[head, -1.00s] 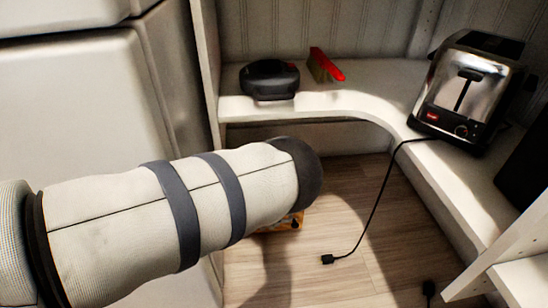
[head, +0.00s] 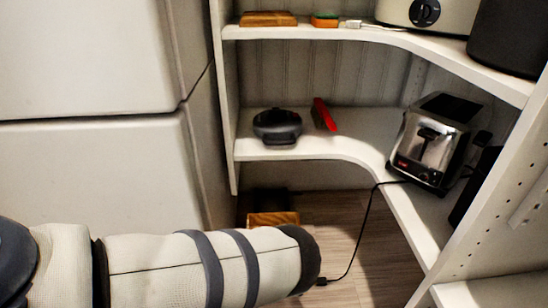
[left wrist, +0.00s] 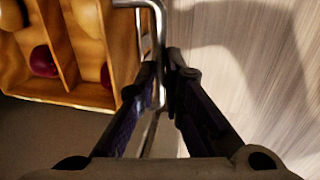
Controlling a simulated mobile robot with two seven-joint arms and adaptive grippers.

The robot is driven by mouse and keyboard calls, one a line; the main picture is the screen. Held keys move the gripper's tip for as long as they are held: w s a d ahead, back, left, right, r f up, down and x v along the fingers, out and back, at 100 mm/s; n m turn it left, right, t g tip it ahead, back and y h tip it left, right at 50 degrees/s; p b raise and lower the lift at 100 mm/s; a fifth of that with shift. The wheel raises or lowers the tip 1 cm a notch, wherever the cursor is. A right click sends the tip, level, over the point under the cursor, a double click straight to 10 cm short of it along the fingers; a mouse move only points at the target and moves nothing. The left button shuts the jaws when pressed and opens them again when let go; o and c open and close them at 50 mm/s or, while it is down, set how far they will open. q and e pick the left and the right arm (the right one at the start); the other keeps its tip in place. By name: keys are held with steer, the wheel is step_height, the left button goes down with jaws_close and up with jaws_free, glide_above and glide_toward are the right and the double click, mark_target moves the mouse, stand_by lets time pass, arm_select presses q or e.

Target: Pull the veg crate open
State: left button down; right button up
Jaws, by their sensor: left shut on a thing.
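The veg crate (left wrist: 70,75) is a wooden box with compartments at the upper left of the left wrist view. Round dark red and tan vegetables lie in it. A bent metal handle (left wrist: 153,22) stands at its right side. My left gripper (left wrist: 165,80) is shut on the handle's bar, beside the crate. In the head view a wooden part of the crate (head: 273,218) shows low on the floor under the corner shelf. My left arm hides the gripper and handle there. My right gripper is in neither view.
The corner shelf (head: 345,150) holds a black round appliance (head: 278,126), a red-handled item (head: 324,115) and a chrome toaster (head: 434,140). The toaster's cord (head: 366,235) hangs to the floor. A white cabinet (head: 90,170) stands at left. Floor shows right of my arm.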

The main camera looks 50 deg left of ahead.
arm_select(q)
steer(key=shift+s+d, duration=0.3)
steer(key=c, duration=1.7)
jaws_free()
steer(key=shift+w+r, duration=0.1)
steer(key=r, duration=0.3)
steer(key=s+d+r, duration=0.1)
steer(key=r, duration=0.7)
steer(key=shift+s+d+r, duration=0.25)
steer(key=shift+s+d, duration=0.05)
steer(key=shift+d, duration=0.05)
